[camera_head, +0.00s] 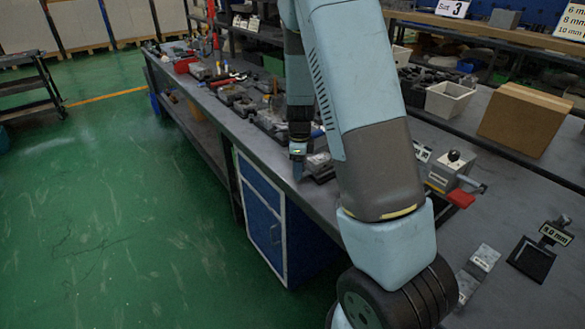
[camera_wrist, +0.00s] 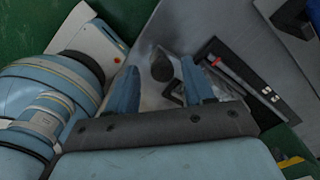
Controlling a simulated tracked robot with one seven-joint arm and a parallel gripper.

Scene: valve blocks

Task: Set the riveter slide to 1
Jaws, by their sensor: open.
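In the wrist view, my gripper (camera_wrist: 158,70) has its two blue fingers spread apart with nothing held. A dark rounded knob (camera_wrist: 161,66) on a grey metal block shows between and beyond the fingertips, with no clear contact. To the right of the fingers lies a dark slotted strip (camera_wrist: 240,76) with a red mark and several small white labels; it looks like the riveter slide, but its labels are too small to read. In the head view, my gripper (camera_head: 298,160) points down at the bench's front edge, beside a grey metal block (camera_head: 320,166).
The dark workbench (camera_head: 500,215) carries several tools and blocks. A cardboard box (camera_head: 522,120) and a white bin (camera_head: 449,100) sit behind. Green floor is clear at left.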

